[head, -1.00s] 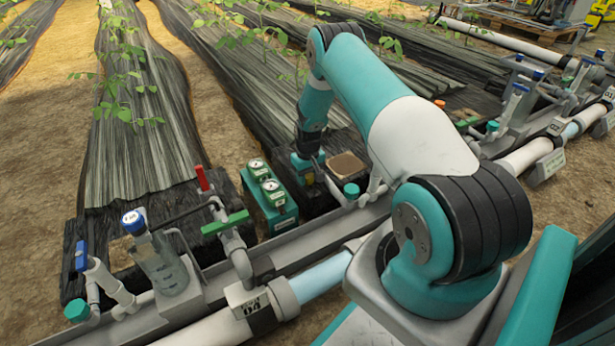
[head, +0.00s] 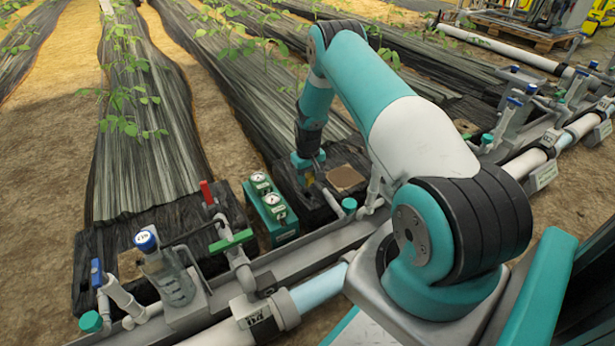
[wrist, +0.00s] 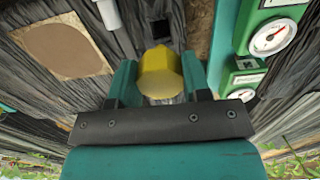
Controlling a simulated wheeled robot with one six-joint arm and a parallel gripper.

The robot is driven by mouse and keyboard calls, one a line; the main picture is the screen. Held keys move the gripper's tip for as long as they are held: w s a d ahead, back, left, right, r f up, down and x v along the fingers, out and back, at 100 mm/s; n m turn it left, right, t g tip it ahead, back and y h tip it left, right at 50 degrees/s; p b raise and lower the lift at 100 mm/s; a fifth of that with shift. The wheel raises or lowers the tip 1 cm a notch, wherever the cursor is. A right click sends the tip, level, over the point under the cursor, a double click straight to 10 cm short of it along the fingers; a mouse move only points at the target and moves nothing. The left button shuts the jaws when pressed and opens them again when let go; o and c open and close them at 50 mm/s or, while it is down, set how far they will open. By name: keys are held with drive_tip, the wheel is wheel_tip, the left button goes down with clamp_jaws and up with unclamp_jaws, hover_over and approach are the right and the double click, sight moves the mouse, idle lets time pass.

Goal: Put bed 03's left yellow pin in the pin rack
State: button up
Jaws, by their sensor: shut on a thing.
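My gripper (wrist: 160,82) is shut on a yellow pin (wrist: 160,70) in the wrist view. The pin sits between the two teal fingers, with its rounded yellow end showing. In the head view my gripper (head: 306,163) is low beside the dark bed cover, just right of a green two-gauge unit. I cannot pick out the pin rack or a bed 03 label in either view.
The green gauge unit (head: 272,208) stands close left of my gripper; its dials also show in the wrist view (wrist: 270,37). A brown patch (head: 345,177) lies to the right.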

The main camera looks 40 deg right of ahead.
sight(308, 175)
wheel_tip(308, 175, up, 22)
drive_tip(key=p, duration=1.7)
drive_tip(key=shift+p, duration=0.4)
drive_tip(key=shift+r, duration=0.15)
